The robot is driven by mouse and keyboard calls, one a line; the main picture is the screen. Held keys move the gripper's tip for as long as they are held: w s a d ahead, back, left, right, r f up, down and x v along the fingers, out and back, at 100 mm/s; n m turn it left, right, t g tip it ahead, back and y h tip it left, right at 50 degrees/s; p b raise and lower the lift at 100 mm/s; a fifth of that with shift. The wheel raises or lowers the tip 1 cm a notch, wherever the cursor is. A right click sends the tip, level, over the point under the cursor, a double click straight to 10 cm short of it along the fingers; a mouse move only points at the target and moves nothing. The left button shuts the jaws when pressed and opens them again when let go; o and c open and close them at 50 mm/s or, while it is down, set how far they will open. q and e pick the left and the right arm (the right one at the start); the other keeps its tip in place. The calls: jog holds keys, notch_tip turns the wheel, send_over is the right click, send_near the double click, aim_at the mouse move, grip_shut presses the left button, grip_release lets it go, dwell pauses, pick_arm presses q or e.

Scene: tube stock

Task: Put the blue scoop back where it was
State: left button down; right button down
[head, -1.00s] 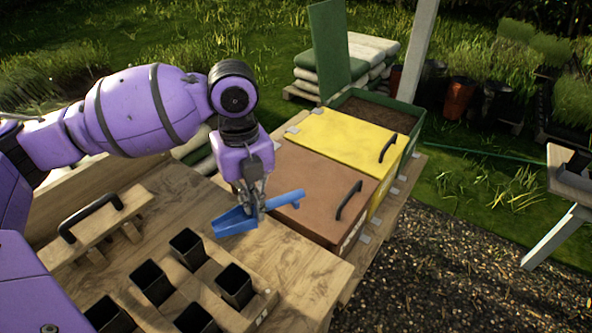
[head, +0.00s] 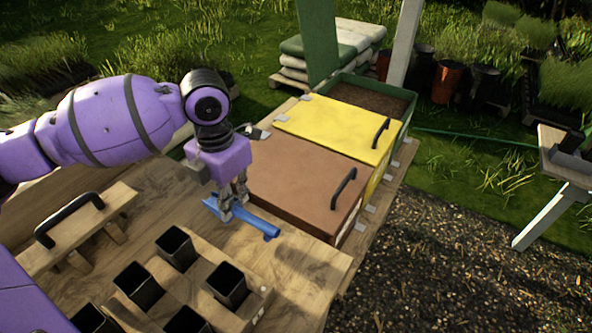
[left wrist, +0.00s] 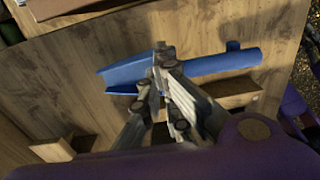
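The blue scoop (head: 257,225) is at the far right part of the wooden workbench, its bowl toward the left and its handle end toward the lower right. My left gripper (head: 233,208) points down over it, with its fingers on either side of the scoop's middle, closed on it. In the left wrist view the scoop (left wrist: 215,63) lies across the fingers (left wrist: 160,75), with the wide open bowl at left. The scoop is at or just above the bench top; I cannot tell whether it touches. My right gripper is not in view.
A wooden rack (head: 252,303) with several black pots stands in front. A handled wooden board (head: 112,208) is at left. Beyond the bench are bins with a brown lid (head: 300,190) and a yellow lid (head: 340,125), and an open green bin (head: 408,105) of soil.

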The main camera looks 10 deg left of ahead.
aim_at(235, 215)
pick_arm(q)
jog(key=shift+f, duration=2.55)
jog(key=shift+f, duration=0.15)
jog(key=c, duration=2)
grip_release()
notch_tip(235, 215, up, 12)
jog(key=shift+a+r, duration=0.1)
jog(key=shift+r, duration=0.05)
jog(key=shift+s, duration=0.1)
